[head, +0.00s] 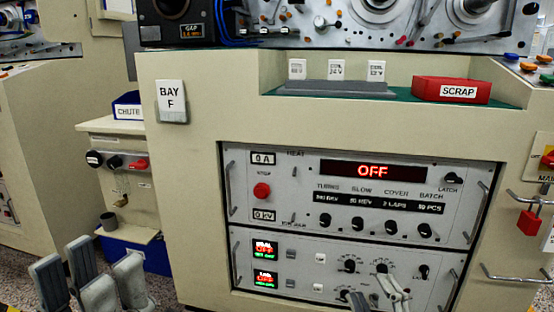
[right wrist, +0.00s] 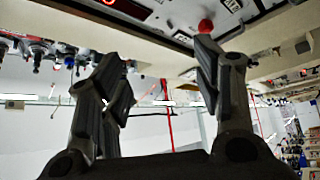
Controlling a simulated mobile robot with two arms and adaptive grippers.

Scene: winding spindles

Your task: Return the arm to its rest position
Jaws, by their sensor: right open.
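My right gripper (head: 376,292) shows at the bottom edge of the head view, in front of the lower control panel (head: 340,277). Only its finger ends are in frame. In the right wrist view its two dark fingers (right wrist: 158,80) stand wide apart, with nothing between them. My left gripper (head: 92,262) is at the lower left of the head view, above the floor and left of the cabinet. Its grey fingers stand apart and hold nothing that I can see. The arm links are mostly out of frame.
The cream cabinet (head: 190,190) carries an upper panel with a red OFF display (head: 373,170). A red SCRAP bin (head: 451,90) sits on its ledge. A CHUTE box (head: 127,106) and a blue bin (head: 136,248) stand at left. A red padlock (head: 529,224) hangs at right.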

